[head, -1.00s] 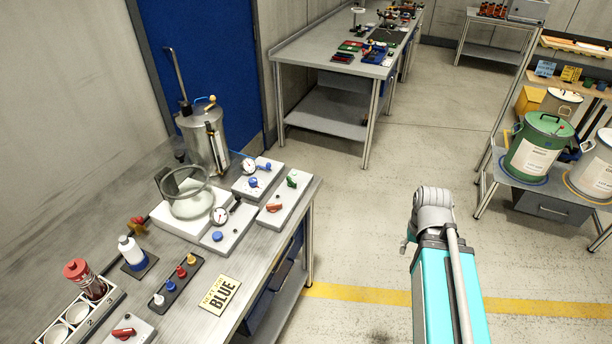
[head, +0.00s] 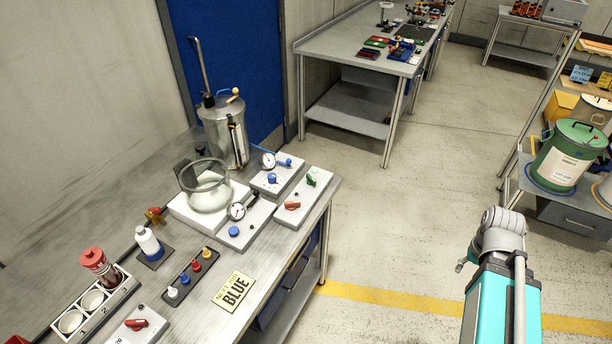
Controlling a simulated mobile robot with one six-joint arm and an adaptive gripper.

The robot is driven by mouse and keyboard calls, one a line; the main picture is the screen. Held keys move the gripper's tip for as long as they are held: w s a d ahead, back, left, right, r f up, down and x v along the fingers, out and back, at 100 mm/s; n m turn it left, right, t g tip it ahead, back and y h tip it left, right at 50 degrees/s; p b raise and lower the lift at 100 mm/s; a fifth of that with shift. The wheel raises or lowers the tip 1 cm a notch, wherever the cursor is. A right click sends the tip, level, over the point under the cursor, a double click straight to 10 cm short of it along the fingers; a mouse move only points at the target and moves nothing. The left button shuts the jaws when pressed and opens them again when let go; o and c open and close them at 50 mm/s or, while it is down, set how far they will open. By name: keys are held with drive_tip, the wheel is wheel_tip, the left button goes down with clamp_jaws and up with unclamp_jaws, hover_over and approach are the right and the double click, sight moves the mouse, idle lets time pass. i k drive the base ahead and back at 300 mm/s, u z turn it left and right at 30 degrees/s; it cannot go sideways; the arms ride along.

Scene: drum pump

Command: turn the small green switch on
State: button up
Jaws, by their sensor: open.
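The small green switch (head: 312,177) stands near the far end of a white panel (head: 298,196) at the right edge of the near bench. A red switch (head: 293,206) is on the same panel, nearer to me. The green switch is too small here to read its position closely. My arm shows at the lower right, over the floor and well to the right of the bench. My gripper's fingers do not show, and nothing of mine is near the switch.
A glass vessel (head: 208,190), a metal drum (head: 224,132) and gauge panels stand left of the switch. A bottle (head: 148,241), a row of coloured pegs and a yellow BLUE sign (head: 234,291) are nearer. Floor right of the bench is clear.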

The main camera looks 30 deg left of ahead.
sight(311, 181)
drive_tip(key=u, duration=0.1)
drive_tip(key=k, duration=0.55)
drive_tip(key=u, duration=0.85)
drive_tip(key=i, duration=1)
drive_tip(key=u, duration=0.1)
